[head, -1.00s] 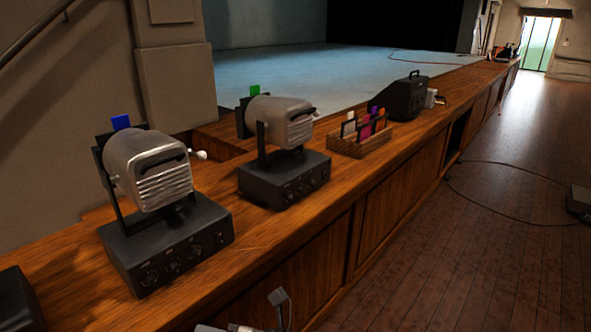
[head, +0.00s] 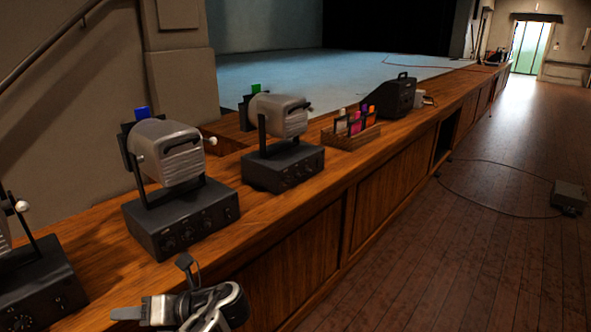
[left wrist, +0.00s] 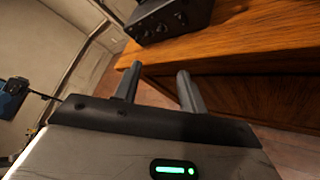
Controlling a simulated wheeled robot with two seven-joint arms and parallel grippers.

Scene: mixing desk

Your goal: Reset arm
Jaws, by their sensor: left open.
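My left gripper (head: 148,312) is low in the head view, in front of the wooden desk (head: 375,216). In the left wrist view its two fingers (left wrist: 158,74) stand apart with nothing between them. The desk's edge (left wrist: 235,72) and a black control box (left wrist: 165,20) lie beyond the fingertips, apart from them. My right gripper is in neither view.
Lamps with grey housings (head: 166,152) (head: 280,116) stand on black boxes along the desk; another is cut off at left (head: 35,285). Further along are a wooden rack of coloured cards (head: 350,134) and a black case (head: 395,97). The floor (head: 480,230) at right is mostly clear, with a cable and grey box (head: 568,196).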

